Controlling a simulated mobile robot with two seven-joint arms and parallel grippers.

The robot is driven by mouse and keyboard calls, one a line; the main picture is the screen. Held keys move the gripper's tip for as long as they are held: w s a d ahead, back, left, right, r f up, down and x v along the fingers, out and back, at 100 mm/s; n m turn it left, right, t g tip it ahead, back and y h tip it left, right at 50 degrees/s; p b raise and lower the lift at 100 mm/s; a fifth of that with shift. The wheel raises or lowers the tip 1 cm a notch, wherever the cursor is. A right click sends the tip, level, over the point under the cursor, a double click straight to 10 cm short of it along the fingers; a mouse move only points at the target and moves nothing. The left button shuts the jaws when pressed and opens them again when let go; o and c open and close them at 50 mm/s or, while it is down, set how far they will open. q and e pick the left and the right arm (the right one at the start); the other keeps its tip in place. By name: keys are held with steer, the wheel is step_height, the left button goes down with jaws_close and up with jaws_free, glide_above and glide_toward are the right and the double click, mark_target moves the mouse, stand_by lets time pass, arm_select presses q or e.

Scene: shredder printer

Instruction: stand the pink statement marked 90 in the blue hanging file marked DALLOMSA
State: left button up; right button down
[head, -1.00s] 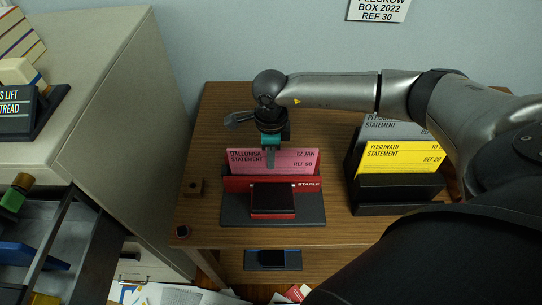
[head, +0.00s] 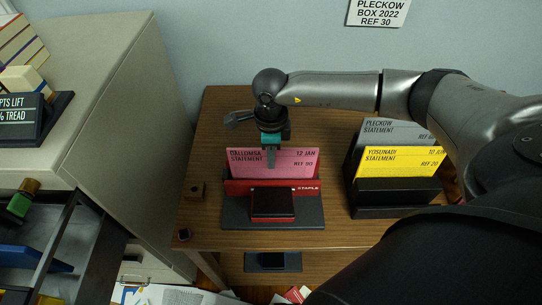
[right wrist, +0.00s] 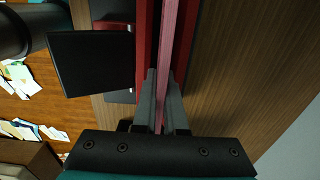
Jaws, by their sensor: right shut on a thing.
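The pink statement (head: 297,164) stands upright in a red holder marked STAPLE (head: 244,186) on the wooden table. It reads DALLOMSA STATEMENT, 12 JAN, REF 90. My right gripper (head: 271,160) comes down from above and is shut on its top edge. In the right wrist view, the pink statement (right wrist: 168,45) shows edge-on between the two fingers of my right gripper (right wrist: 162,98), with red holder walls on both sides. A blue file (head: 42,256) lies partly in view in the open drawer at the left; no DALLOMSA mark is readable on it. My left gripper is not in view.
A black rack (head: 395,190) with yellow and grey statements stands at the right. A grey cabinet (head: 110,110) is at the left, its open drawer (head: 95,240) beside the table. Papers lie on the floor.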

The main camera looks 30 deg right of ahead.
step_height(320, 180, up, 11)
steer(key=p, duration=0.8)
steer(key=shift+f, duration=0.2)
